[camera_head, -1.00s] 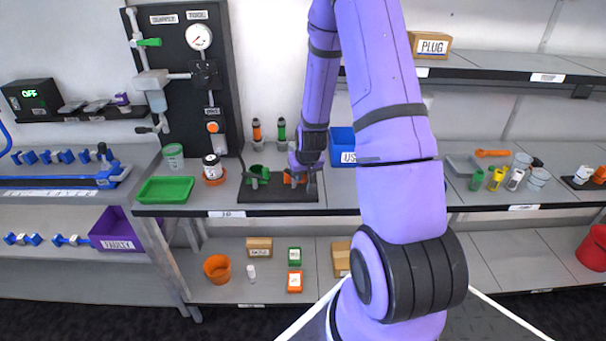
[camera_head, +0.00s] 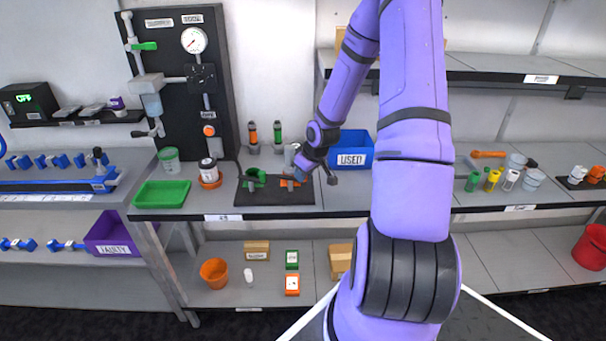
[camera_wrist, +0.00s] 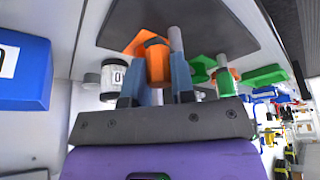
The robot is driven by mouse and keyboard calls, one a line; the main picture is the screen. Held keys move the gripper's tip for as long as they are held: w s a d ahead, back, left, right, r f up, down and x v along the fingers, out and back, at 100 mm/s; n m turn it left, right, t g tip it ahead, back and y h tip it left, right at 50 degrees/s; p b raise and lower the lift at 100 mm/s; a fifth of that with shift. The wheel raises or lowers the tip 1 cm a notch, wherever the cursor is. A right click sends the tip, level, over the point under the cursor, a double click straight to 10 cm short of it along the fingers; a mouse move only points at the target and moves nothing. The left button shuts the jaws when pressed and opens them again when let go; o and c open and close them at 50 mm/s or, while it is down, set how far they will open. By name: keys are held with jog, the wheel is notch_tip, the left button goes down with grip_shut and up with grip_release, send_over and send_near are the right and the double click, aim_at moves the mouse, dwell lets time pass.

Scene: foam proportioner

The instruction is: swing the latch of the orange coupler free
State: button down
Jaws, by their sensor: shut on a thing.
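The orange coupler (camera_head: 289,183) sits on the right part of a dark mat (camera_head: 262,197) on the bench, beside the green coupler (camera_head: 254,177). My gripper (camera_head: 298,173) reaches it from the upper right, with my wrist tilted. In the wrist view my gripper (camera_wrist: 155,78) has its two blue-grey fingers on either side of an upright orange piece (camera_wrist: 157,62), which looks like the latch. The fingers are closed on it. The orange coupler's body (camera_wrist: 140,42) shows just beyond them. The fingers hide part of the latch, so its exact angle is unclear.
A blue bin labelled USED (camera_head: 355,159) stands close right of my wrist. A white cup (camera_head: 291,155) stands behind the orange coupler. A green tray (camera_head: 162,193) and an orange-based jar (camera_head: 209,172) are to the left. Bench in front of the bin is clear.

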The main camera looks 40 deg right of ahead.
dwell(0.4)
jog(key=c, duration=1)
grip_release()
jog(key=shift+o, duration=0.2)
jog(key=v, duration=1)
jog(key=shift+r, duration=0.35)
jog(key=shift+s+d, duration=0.15)
jog(key=s+a+r+g+h, duration=0.1)
jog(key=s+a+r+h, duration=0.35)
jog(key=a+r, duration=1.15)
jog(key=s+a+r+t+y, duration=0.1)
jog(key=s+a+r, duration=0.3)
jog(key=s, duration=0.4)
jog(key=s+a+r+m+y, duration=0.1)
jog(key=s+a+r+y, duration=0.2)
jog(key=s+a+r, duration=0.2)
jog(key=s+r, duration=0.1)
jog(key=s, duration=0.1)
jog(key=shift+s+r+t, duration=0.2)
jog(key=shift+s+t, duration=0.2)
